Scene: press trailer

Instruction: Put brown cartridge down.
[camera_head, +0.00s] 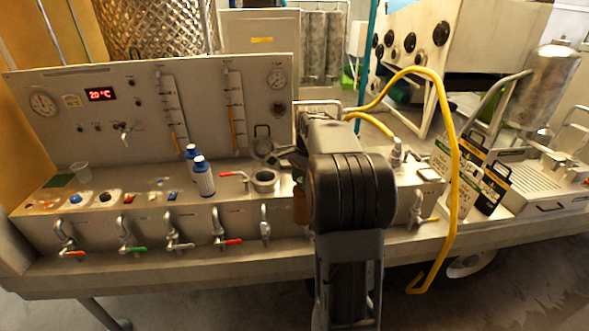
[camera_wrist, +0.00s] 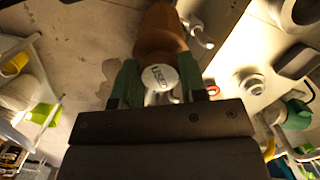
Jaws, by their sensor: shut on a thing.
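The brown cartridge (camera_wrist: 162,32) is in the wrist view, at the top middle. Its round white end carries dark lettering and faces the camera. My gripper (camera_wrist: 159,78) has its two green fingers on either side of this end and is shut on the cartridge. In the head view, a brown part of the cartridge (camera_head: 301,206) shows at the left edge of my dark arm, in front of the trailer's metal bench. My arm hides the rest of it and the gripper there. I cannot tell whether the cartridge touches a surface.
A metal cup-like housing (camera_head: 264,181) with a raised lid stands left of my arm. Taps line the bench front (camera_head: 150,240). A yellow hose (camera_head: 455,150) arches right of my arm, near signs (camera_head: 470,182).

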